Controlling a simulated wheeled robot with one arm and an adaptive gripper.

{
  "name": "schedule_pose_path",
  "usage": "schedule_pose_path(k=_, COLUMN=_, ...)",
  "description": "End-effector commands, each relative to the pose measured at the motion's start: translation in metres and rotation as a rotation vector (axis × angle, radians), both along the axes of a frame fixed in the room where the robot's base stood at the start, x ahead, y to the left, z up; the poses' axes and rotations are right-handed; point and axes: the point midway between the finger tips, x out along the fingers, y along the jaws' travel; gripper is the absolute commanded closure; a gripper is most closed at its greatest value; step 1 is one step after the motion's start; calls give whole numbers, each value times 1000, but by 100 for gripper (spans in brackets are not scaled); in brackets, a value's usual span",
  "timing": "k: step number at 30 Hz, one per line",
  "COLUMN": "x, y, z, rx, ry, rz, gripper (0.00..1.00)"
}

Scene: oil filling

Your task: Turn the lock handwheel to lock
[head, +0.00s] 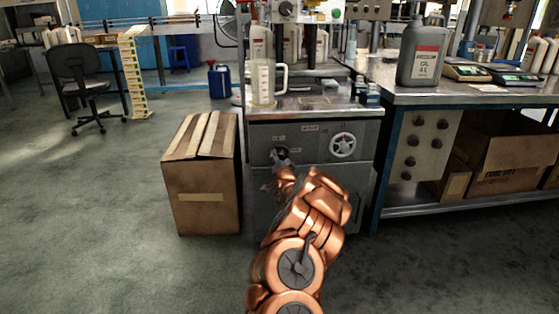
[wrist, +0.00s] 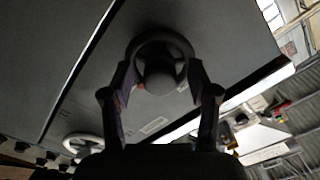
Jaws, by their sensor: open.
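A dark handwheel (wrist: 160,45) with a round hub is on the grey cabinet front, straight ahead in the wrist view. My gripper (wrist: 161,82) is open, with one finger on each side of the hub, near the wheel's rim. I cannot tell whether the fingers touch it. In the head view my arm reaches up to the cabinet (head: 310,132), and my gripper (head: 281,170) is at its left part, covering much of that wheel. A second, pale handwheel (head: 343,147) is to the right on the same front; it also shows at lower left in the wrist view (wrist: 82,145).
A cardboard box (head: 201,185) stands on the floor close to the cabinet's left side. A clear jug (head: 265,82) stands on the cabinet top. A metal workbench (head: 455,96) with a grey oil can (head: 422,54) is at right.

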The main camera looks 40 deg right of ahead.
Motion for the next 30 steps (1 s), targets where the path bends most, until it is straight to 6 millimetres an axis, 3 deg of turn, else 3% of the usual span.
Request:
schedule_pose_path(k=2, x=0, y=0, z=0, rx=0, ry=0, rz=0, gripper=44)
schedule_pose_path(k=18, x=0, y=0, z=0, rx=0, ry=-1, rz=1, gripper=100)
schedule_pose_path(k=30, x=0, y=1, z=4, rx=-67, ry=52, rz=2, gripper=100)
